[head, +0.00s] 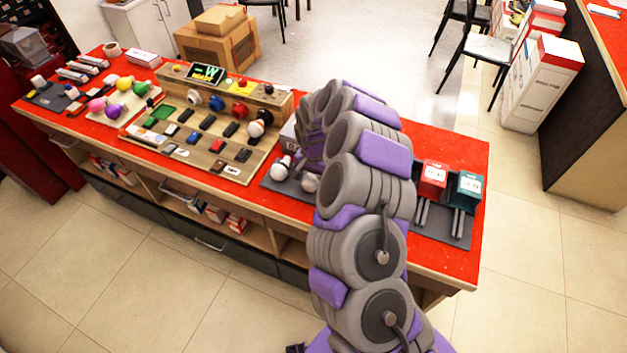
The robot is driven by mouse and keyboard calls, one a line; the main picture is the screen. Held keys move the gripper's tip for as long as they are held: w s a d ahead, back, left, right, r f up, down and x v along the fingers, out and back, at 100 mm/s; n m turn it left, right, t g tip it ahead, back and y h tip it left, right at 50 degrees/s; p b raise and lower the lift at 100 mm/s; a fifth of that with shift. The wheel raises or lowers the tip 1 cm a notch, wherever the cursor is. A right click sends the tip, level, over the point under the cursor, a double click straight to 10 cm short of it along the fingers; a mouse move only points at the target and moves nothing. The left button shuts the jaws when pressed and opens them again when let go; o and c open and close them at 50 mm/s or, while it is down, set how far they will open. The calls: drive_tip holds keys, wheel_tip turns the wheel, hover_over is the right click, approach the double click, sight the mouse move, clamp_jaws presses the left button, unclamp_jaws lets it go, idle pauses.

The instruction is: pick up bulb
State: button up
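A white bulb (281,168) lies on a dark mat (270,183) on the red counter, just left of my arm. A second white rounded bulb (310,182) sits beside it, partly covered by my arm. Another white bulb (256,129) is at the right end of the wooden display board. Coloured bulbs, among them a yellow one (125,83) and a pink one (96,105), sit on a pale tray at the left. My grey and purple arm arches over the counter. My gripper is hidden behind the arm links, so its fingers and any hold do not show.
The wooden display board (222,150) with switches and a small screen (207,73) fills the counter's middle. Red (433,176) and teal (467,187) boxes stand right of my arm. Cardboard boxes (222,45) and chairs stand behind. The tiled floor in front is clear.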

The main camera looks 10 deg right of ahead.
drive_tip(key=shift+a, duration=0.4)
drive_tip(key=c, duration=0.3)
drive_tip(key=shift+a, duration=0.15)
drive_tip(key=c, duration=0.3)
drive_tip(key=shift+d, duration=0.45)
drive_tip(key=c, duration=0.4)
